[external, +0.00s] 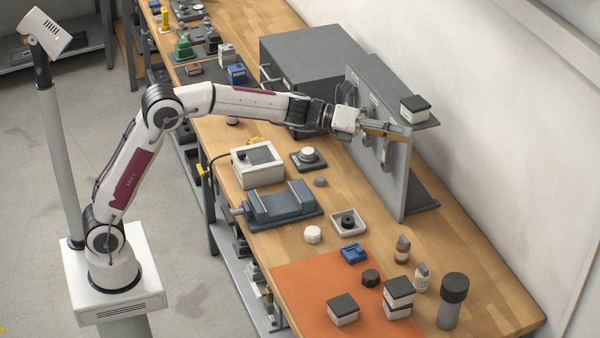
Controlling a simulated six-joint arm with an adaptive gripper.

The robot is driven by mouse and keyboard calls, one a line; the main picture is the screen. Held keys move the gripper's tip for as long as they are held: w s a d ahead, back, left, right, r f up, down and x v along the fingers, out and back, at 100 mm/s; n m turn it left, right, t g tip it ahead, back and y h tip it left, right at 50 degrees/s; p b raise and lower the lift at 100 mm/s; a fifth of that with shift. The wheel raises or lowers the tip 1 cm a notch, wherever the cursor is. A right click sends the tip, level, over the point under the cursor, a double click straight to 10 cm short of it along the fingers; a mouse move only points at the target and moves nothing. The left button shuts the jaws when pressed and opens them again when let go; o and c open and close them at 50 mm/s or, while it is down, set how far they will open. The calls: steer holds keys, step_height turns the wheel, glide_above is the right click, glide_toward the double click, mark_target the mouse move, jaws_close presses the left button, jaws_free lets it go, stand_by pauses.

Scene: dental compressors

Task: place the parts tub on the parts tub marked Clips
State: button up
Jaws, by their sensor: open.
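My gripper (400,131) is open and reaches sideways to the grey upright panel, a little below a small shelf. A white parts tub with a dark lid (414,111) sits on that shelf, just above and right of the fingertips, apart from them as far as I can tell. A similar tub (342,312) stands alone on the orange mat. Two more are stacked on the mat, the upper one (398,290) resting on the lower one (397,308). No label is readable, so I cannot tell which tub is marked Clips.
The grey panel (402,185) stands beside a large dark grey cabinet (305,60). A vise (283,203), a white box (258,165) and a square tray (348,222) occupy the bench. Small bottles (403,248) and a dark-capped cylinder (453,300) stand near the stack. The mat's left part (300,285) is clear.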

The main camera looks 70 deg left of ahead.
steer(key=s+a+r+n+y, duration=0.2)
steer(key=s+a+n+y, duration=0.8)
steer(key=s+a+n, duration=0.95)
steer(key=s+f+n+g, duration=0.2)
steer(key=s+f+n, duration=0.3)
steer(key=s, duration=0.6)
steer(key=s+d+f+n+g, duration=0.1)
steer(key=s+f+n+g, duration=0.2)
steer(key=s+f, duration=0.4)
steer(key=s+f+n+g, duration=0.3)
steer(key=s+f+n, duration=0.3)
steer(key=s, duration=1)
steer(key=shift+d+f+n+h, duration=0.2)
steer(key=shift+f+n+h, duration=0.2)
steer(key=shift+f, duration=0.2)
